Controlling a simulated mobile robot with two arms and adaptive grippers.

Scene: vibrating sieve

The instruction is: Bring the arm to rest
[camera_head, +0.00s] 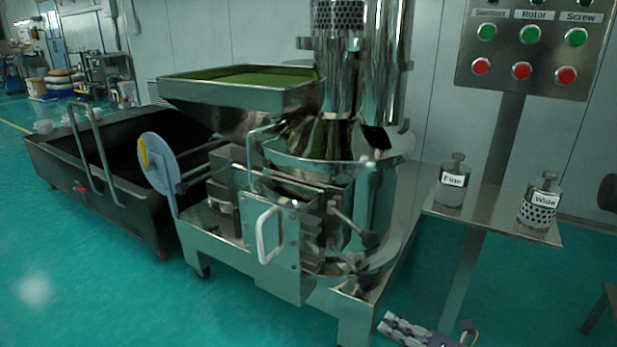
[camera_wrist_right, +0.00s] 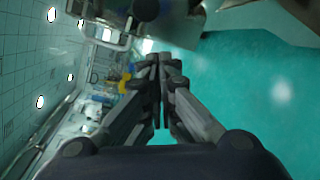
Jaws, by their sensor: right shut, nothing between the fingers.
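My right gripper (camera_head: 392,326) shows at the bottom edge of the head view, low over the green floor, in front of the sieve machine (camera_head: 330,180) and apart from it. In the right wrist view my right gripper (camera_wrist_right: 160,62) has its two grey fingers together, with nothing between them. The rest of the right arm is mostly out of the head view. My left gripper is not in the head view.
A steel shelf (camera_head: 490,213) holds a "Fine" sieve (camera_head: 453,188) and a "Wide" sieve (camera_head: 538,210), below a control panel (camera_head: 530,45) with green and red buttons. A dark cart (camera_head: 130,215) stands left of the machine. Floor at the lower left is clear.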

